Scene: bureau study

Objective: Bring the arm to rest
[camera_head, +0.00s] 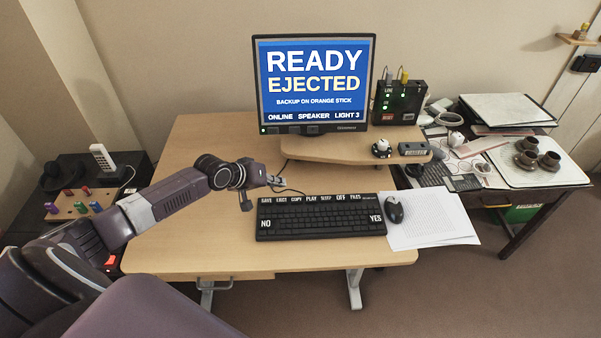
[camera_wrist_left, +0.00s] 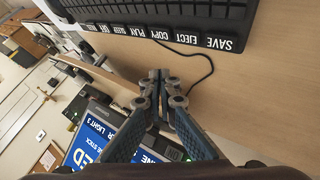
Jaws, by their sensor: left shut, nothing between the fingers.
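My left arm (camera_head: 175,195) reaches in from the left over the wooden desk (camera_head: 190,250). My left gripper (camera_head: 277,184) is above the desk, just behind and left of the black keyboard's (camera_head: 320,222) top edge. In the left wrist view its two fingers (camera_wrist_left: 160,84) are shut with nothing between them. The keyboard's row of labelled keys, such as SAVE, EJECT and COPY, shows beyond the fingertips (camera_wrist_left: 185,35). My right gripper is not in view.
A mouse (camera_head: 394,210) lies on white papers (camera_head: 430,222) right of the keyboard. A side table at right holds cups (camera_head: 527,150). The desk's left part is clear.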

